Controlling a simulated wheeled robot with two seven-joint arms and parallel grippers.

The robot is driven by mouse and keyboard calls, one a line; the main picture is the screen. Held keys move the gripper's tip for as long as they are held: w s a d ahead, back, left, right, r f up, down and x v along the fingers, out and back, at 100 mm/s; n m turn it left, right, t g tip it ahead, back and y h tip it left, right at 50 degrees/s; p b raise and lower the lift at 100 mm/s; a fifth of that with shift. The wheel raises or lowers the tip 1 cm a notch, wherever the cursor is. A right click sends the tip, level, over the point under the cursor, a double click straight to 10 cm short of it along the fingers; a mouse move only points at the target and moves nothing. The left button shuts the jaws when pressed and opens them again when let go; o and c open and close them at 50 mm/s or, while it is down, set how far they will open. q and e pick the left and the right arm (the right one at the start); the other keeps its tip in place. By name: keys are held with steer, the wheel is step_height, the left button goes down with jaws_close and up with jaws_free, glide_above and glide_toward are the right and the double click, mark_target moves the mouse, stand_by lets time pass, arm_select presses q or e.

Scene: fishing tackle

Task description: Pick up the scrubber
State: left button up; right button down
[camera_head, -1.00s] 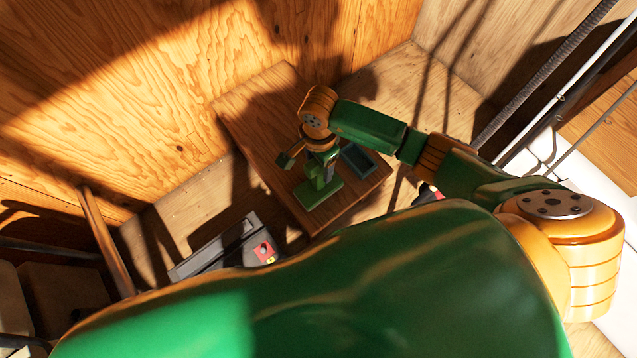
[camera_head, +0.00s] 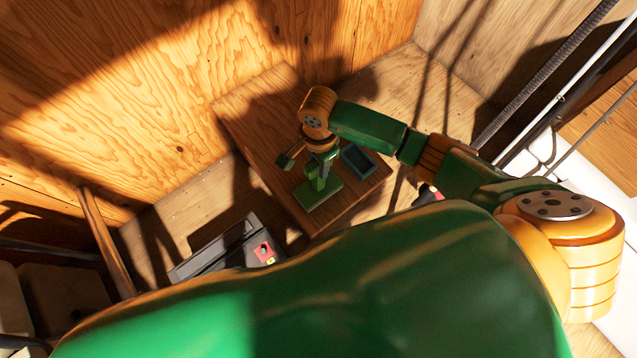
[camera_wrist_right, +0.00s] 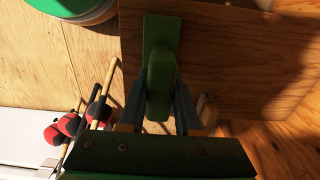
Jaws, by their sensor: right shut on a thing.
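The green scrubber, a flat rectangular block with a rounded raised handle, is on the small wooden table (camera_head: 250,110) in the head view (camera_head: 322,195). It also shows in the wrist view (camera_wrist_right: 162,35). My right gripper (camera_head: 320,175) comes down on it from above. In the wrist view the fingers of my right gripper (camera_wrist_right: 163,105) stand on both sides of the raised handle and are shut on it. Whether the block touches the table I cannot tell. My left gripper is not in view.
A dark blue-green tray (camera_head: 358,160) lies right of the scrubber on the table. A small block-headed item (camera_head: 286,161) is to its left. A grey case (camera_head: 222,246) with a red part is on the floor. Wooden walls stand behind the table.

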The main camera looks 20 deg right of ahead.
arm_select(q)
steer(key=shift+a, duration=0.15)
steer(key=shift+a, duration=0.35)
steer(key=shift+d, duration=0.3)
arm_select(e)
steer(key=shift+r, duration=0.1)
steer(key=shift+r, duration=0.6)
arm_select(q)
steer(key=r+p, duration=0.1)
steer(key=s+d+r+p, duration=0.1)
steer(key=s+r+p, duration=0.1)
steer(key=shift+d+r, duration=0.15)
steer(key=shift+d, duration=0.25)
arm_select(e)
steer(key=s+a+r, duration=0.9)
steer(key=a+r, duration=0.1)
steer(key=r, duration=0.1)
steer(key=shift+s+a+r, duration=0.2)
steer(key=shift+r, duration=0.15)
